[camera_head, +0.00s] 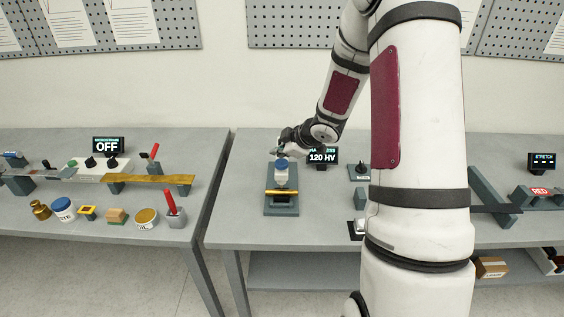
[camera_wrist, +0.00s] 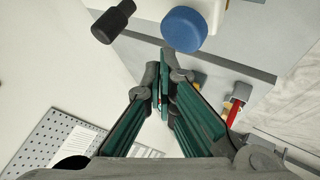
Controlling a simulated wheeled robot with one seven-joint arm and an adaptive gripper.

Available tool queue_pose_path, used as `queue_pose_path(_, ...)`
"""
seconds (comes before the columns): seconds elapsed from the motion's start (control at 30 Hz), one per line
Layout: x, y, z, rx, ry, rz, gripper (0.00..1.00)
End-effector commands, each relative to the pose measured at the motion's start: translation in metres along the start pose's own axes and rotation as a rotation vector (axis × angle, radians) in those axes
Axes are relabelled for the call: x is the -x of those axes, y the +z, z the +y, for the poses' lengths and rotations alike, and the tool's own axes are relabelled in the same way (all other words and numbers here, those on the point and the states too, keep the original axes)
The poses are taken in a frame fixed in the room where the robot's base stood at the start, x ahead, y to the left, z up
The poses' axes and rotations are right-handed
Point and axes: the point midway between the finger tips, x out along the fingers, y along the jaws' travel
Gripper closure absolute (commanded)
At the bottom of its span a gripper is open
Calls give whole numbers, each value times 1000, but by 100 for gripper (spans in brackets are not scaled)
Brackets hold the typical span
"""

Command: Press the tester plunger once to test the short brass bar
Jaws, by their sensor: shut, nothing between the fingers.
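The hardness tester (camera_head: 283,210) stands on the right-hand bench with a white body and a blue plunger cap (camera_head: 281,163) on top. The brass bar (camera_head: 282,192) lies across the tester's base under the head. My gripper (camera_head: 279,151) is shut and empty, just above the plunger cap; I cannot tell whether they touch. In the wrist view the green-padded fingers (camera_wrist: 165,62) meet close beside the round blue cap (camera_wrist: 184,30). The display (camera_head: 322,157) behind the tester reads 120 HV; its top line is partly covered by my arm.
A small grey stand with a black knob (camera_head: 361,171) is right of the tester. My arm covers the bench's middle right. A stretch rig (camera_head: 541,196) with a red label is at far right. The left bench (camera_head: 200,165) holds jars, a brass strip and an OFF display.

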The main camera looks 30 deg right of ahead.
Motion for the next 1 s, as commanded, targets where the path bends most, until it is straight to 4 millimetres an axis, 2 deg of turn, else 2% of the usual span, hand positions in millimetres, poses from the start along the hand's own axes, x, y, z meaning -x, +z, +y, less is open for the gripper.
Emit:
queue_pose_path(0.6, 32, -21, 20, 1, 0, 2, 100)
queue_pose_path(1.0, 34, -25, 24, 0, 0, 0, 100)
